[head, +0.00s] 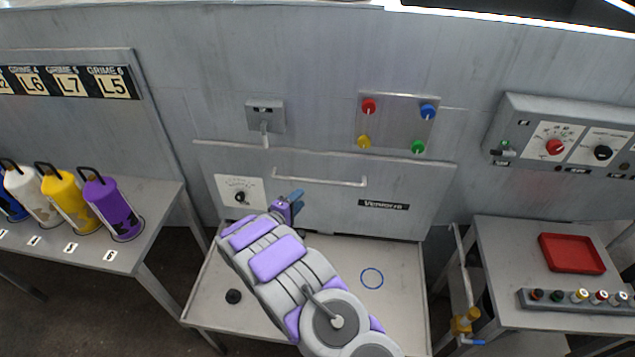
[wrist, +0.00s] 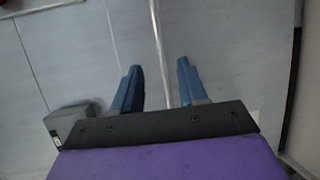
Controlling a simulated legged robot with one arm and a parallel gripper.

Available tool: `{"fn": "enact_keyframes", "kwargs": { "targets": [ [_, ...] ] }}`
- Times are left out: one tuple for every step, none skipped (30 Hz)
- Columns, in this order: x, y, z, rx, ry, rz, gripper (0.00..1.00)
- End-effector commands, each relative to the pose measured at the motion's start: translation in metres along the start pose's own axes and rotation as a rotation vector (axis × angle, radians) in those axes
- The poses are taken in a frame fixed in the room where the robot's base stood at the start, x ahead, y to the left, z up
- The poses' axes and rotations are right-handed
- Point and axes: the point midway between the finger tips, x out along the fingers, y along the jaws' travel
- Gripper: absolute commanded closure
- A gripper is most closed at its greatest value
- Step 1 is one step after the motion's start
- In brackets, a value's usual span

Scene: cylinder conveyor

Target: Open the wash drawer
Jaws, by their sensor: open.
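The wash drawer is most likely the wide grey front panel (head: 330,212) with a dark nameplate, in the middle of the back wall in the head view. It looks closed. Its pale horizontal bar handle (head: 335,181) runs across the upper part. My gripper (head: 293,197) is just below the handle's left part, with blue fingers. In the wrist view my gripper (wrist: 158,66) is open and empty. The handle (wrist: 157,35) runs in line with the gap between its fingers. I cannot tell how far the fingertips are from the bar.
A lever box (head: 265,115) and a panel of coloured knobs (head: 397,120) are above the drawer. Below it is a table (head: 395,315) with a blue ring (head: 372,278) and a black knob (head: 233,296). Bottles (head: 112,210) stand left; a red tray (head: 571,254) lies right.

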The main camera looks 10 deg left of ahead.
Motion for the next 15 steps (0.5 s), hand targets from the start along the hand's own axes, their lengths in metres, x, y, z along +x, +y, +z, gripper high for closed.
{"fn": "enact_keyframes", "kwargs": {
  "targets": [
    [0.012,-0.001,0.002,0.004,-0.005,0.0,0.58],
    [0.018,-0.001,0.002,0.004,-0.004,0.0,0.58],
    [0.026,-0.002,0.003,0.002,-0.004,-0.002,0.58],
    [0.032,-0.003,0.003,0.002,-0.004,-0.003,0.58],
    [0.038,-0.003,0.003,0.002,-0.003,-0.004,0.58],
    [0.046,-0.003,0.004,0.001,-0.003,-0.004,0.58],
    [0.052,-0.003,0.003,0.002,-0.002,-0.004,0.58],
    [0.058,-0.003,0.002,0.004,-0.002,-0.003,0.58],
    [0.066,-0.002,0.003,0.004,-0.003,-0.003,0.58],
    [0.072,-0.002,0.003,0.003,-0.004,-0.002,0.58],
    [0.077,-0.002,0.003,0.003,-0.003,-0.001,0.58],
    [0.084,-0.002,0.002,0.002,-0.002,0.0,0.58],
    [0.089,-0.002,0.001,0.003,-0.002,0.0,0.58],
    [0.094,-0.002,0.001,0.004,-0.002,0.0,0.58],
    [0.1,-0.002,0.001,0.002,-0.002,-0.001,0.58]
  ]
}}
